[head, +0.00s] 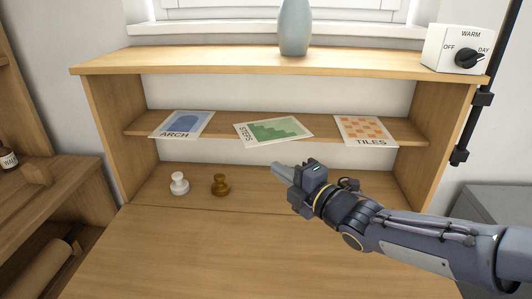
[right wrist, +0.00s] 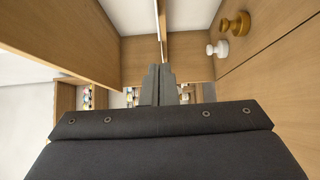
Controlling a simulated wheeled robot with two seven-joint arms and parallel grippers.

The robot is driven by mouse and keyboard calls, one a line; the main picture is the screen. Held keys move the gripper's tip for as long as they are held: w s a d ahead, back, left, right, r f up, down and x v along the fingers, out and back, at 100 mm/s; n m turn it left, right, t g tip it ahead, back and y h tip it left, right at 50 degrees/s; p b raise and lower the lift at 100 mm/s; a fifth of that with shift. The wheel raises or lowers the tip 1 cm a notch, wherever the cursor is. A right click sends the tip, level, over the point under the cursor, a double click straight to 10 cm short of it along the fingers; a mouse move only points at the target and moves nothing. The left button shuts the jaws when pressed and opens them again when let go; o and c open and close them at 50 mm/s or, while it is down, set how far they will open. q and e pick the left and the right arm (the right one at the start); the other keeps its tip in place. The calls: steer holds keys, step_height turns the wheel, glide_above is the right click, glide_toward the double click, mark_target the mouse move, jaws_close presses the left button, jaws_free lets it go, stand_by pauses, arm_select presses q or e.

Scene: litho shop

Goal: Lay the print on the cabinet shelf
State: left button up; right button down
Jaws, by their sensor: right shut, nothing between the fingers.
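Three prints lie on the middle shelf (head: 221,137) of the open wooden cabinet, their front edges sticking out past the shelf. The blue ARCH print (head: 183,124) is at the left and the orange TILES print (head: 366,131) at the right. The green STEPS print (head: 273,131) lies between them, turned at an angle. My right gripper (head: 279,169) is shut and empty, below and in front of the STEPS print and apart from it. Its closed fingers show in the right wrist view (right wrist: 158,76). My left gripper is out of view.
A white knob-shaped piece (head: 179,184) and a brown one (head: 220,185) stand on the cabinet's lower surface, left of my right gripper. On the cabinet top (head: 190,60) are a blue-grey vase (head: 295,26) and a white dial box (head: 454,48). The front wooden surface is clear.

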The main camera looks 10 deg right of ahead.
steer(key=w+a+p, duration=0.1)
steer(key=w, duration=0.7)
steer(key=shift+w+a, duration=0.2)
steer(key=shift+w, duration=0.1)
steer(key=w, duration=0.1)
steer(key=w+d, duration=0.1)
steer(key=w, duration=0.1)
steer(key=shift+a, duration=0.1)
